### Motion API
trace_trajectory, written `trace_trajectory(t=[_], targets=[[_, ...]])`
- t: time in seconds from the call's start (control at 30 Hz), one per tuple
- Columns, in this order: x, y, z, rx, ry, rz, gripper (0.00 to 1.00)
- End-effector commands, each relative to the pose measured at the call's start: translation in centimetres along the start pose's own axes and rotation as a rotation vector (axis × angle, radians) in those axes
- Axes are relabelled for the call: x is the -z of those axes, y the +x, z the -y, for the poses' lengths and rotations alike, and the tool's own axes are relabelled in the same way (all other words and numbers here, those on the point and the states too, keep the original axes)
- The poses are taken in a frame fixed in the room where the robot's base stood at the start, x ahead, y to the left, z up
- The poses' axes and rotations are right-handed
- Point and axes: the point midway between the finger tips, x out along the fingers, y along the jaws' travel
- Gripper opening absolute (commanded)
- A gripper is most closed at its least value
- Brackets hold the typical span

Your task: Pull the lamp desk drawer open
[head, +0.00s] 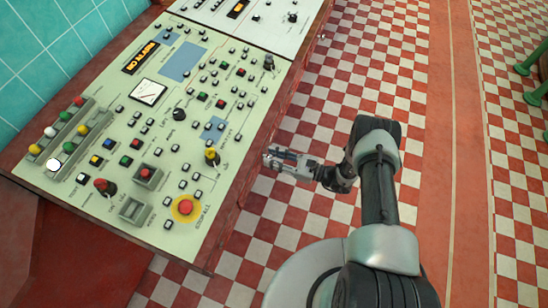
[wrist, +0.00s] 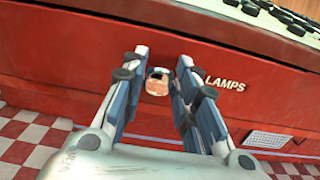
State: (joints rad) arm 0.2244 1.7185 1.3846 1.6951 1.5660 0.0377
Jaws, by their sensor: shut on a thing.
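The lamp desk's red drawer front (wrist: 60,60) fills the middle of the wrist view, with the white word LAMPS (wrist: 225,83) on it. A small copper-coloured handle (wrist: 157,84) with a grey top sits on that front. My gripper (wrist: 162,57) has its two fingers on either side of the handle and is shut on it, its tips close to the red front. In the head view my gripper (head: 268,158) is at the right edge of the desk (head: 225,225); the drawer and handle cannot be made out there. I cannot tell whether the drawer stands out from the desk.
The desk top (head: 125,170) carries several buttons, levers and dials. A second panel (head: 270,20) adjoins it at the far end. The red and white checked floor (head: 320,130) right of the desk is clear. Green legs (head: 530,60) stand at the far right.

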Motion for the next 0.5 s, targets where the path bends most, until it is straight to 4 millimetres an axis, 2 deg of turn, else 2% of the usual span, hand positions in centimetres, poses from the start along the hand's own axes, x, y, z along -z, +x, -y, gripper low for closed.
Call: trace_trajectory(t=[0.2, 0.5], targets=[[0.02, 0.00, -0.06, -0.001, 0.001, 0.000, 0.00], [0.04, -0.04, -0.07, -0.001, 0.001, 0.000, 0.00]])
